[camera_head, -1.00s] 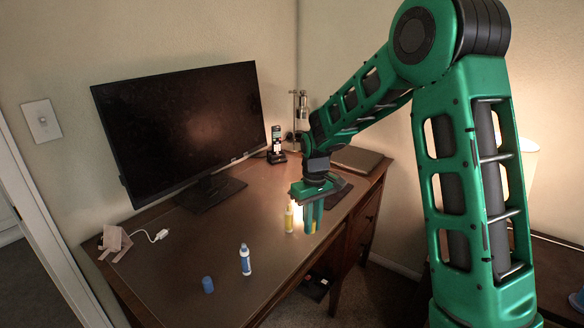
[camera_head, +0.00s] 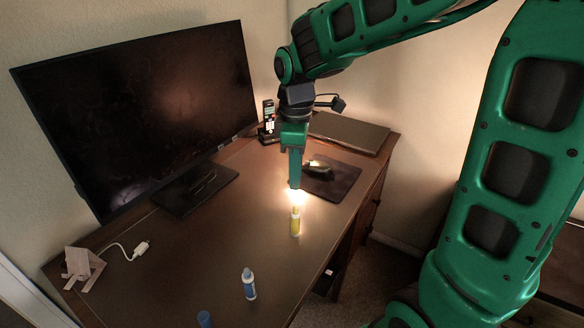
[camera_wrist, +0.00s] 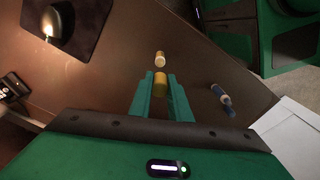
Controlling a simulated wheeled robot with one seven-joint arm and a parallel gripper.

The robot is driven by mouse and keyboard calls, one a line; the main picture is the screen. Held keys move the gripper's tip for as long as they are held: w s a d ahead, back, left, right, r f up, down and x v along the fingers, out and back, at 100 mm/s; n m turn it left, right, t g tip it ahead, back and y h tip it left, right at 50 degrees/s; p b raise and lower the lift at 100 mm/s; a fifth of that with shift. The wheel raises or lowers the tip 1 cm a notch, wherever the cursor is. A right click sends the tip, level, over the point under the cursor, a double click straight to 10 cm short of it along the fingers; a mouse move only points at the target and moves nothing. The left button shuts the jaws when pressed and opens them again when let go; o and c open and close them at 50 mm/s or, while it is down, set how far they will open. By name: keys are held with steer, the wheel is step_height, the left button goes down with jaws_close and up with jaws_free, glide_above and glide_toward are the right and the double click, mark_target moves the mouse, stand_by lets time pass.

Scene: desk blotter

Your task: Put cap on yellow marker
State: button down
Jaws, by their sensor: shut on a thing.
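The yellow marker (camera_head: 295,224) stands upright on the desk, its narrow tip up and uncapped. It also shows in the wrist view (camera_wrist: 159,59), just beyond my fingertips. My gripper (camera_head: 295,186) points down above the marker, with a small gap between fingertips and tip. In the wrist view my gripper (camera_wrist: 161,88) is shut on the yellow cap (camera_wrist: 161,82), which sits between the two green fingers. In the head view the fingers hide the cap. I cannot tell how exactly the cap lines up with the tip.
A blue marker (camera_head: 249,284) stands nearer the front, with a blue cap (camera_head: 204,319) beside it. Behind are a mouse on a black pad (camera_head: 335,185), a closed laptop (camera_head: 345,131), a phone in its dock (camera_head: 268,122) and a monitor (camera_head: 140,110). The desk around the yellow marker is clear.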

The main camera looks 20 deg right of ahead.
steer(key=shift+d, duration=0.1)
steer(key=shift+f, duration=0.2)
glide_above(297, 207)
steer(key=shift+w+f, duration=0.1)
steer(key=shift+f, duration=2.65)
steer(key=shift+f, duration=1.45)
steer(key=c, duration=1.6)
jaws_free()
steer(key=shift+o, duration=0.2)
steer(key=shift+r, duration=0.1)
step_height(297, 207, up, 11)
steer(key=shift+f, duration=0.2)
